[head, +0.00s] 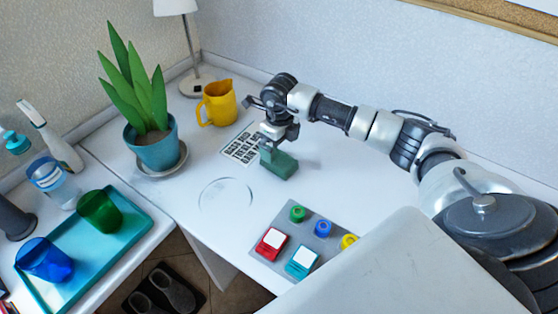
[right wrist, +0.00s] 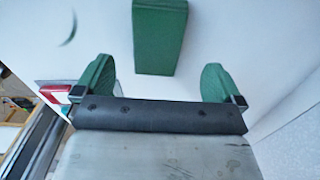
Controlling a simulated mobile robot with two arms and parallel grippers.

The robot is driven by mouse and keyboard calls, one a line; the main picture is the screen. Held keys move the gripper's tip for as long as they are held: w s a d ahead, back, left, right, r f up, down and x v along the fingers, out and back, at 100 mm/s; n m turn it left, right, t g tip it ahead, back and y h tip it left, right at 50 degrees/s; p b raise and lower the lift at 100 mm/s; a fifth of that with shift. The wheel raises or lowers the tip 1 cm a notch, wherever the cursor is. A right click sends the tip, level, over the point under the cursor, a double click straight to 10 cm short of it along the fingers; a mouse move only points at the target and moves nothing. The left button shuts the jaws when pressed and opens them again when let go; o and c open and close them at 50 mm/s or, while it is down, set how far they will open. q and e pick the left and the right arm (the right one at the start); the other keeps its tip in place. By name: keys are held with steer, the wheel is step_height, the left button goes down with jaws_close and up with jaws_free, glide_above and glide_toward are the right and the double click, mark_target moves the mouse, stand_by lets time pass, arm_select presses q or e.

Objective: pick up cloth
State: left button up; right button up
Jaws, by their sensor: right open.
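A dark green, block-shaped piece (head: 282,166) lies on the white table; it is the only thing here that could be the cloth, though it looks more like a solid block. It also shows in the right wrist view (right wrist: 160,36), ahead of the fingers and roughly centred between them. My right gripper (head: 268,151) is over this piece, pointing down, with its green finger pads apart. In the right wrist view the gripper (right wrist: 158,82) is wide open and empty. The exact gap to the piece is hard to tell. My left gripper is not in view.
A grey panel (head: 322,226) with coloured buttons and switches lies in front. A printed sheet (head: 243,146), a yellow jug (head: 217,104), a potted plant (head: 156,150) and a lamp (head: 192,82) stand near. A teal tray (head: 128,235) holds cups at left. A faint ring (head: 226,180) marks clear tabletop.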

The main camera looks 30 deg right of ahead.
mark_target(279, 158)
steer(key=f, duration=0.4)
steer(key=shift+a+f+p, duration=0.25)
steer(key=shift+p, duration=0.05)
steer(key=shift+f, duration=0.35)
steer(key=shift+c, duration=0.2)
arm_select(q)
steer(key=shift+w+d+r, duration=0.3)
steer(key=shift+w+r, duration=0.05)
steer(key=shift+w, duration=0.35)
arm_select(e)
steer(key=c, duration=1)
